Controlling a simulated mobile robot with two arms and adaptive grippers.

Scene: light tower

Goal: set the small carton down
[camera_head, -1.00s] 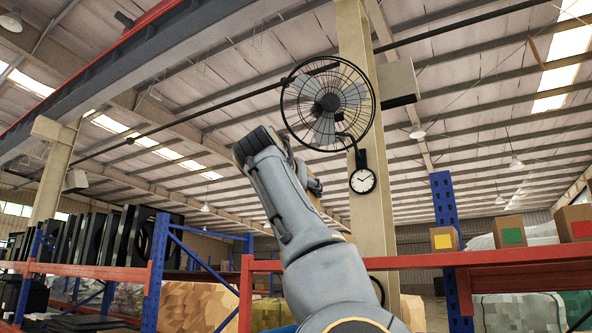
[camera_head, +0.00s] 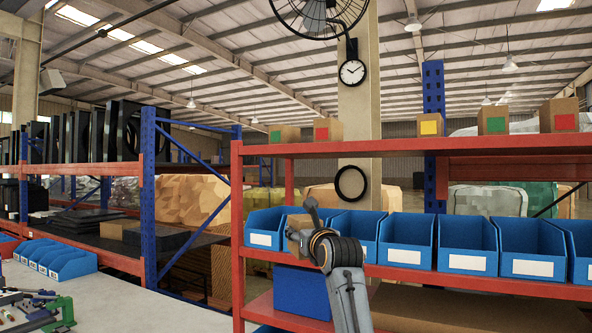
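A small brown carton (camera_head: 295,240) shows just left of my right gripper's wrist, in front of the blue bins in the head view. It is partly hidden by the wrist. My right gripper (camera_head: 312,222) reaches up from the bottom middle, at the height of the bin row. My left gripper is not in view.
Blue bins (camera_head: 467,243) line the middle shelf of the red rack (camera_head: 420,148). Several cartons with coloured squares, one with a yellow square (camera_head: 430,125), stand spaced on its top shelf. A pale table (camera_head: 130,303) with green tools (camera_head: 55,312) lies at lower left.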

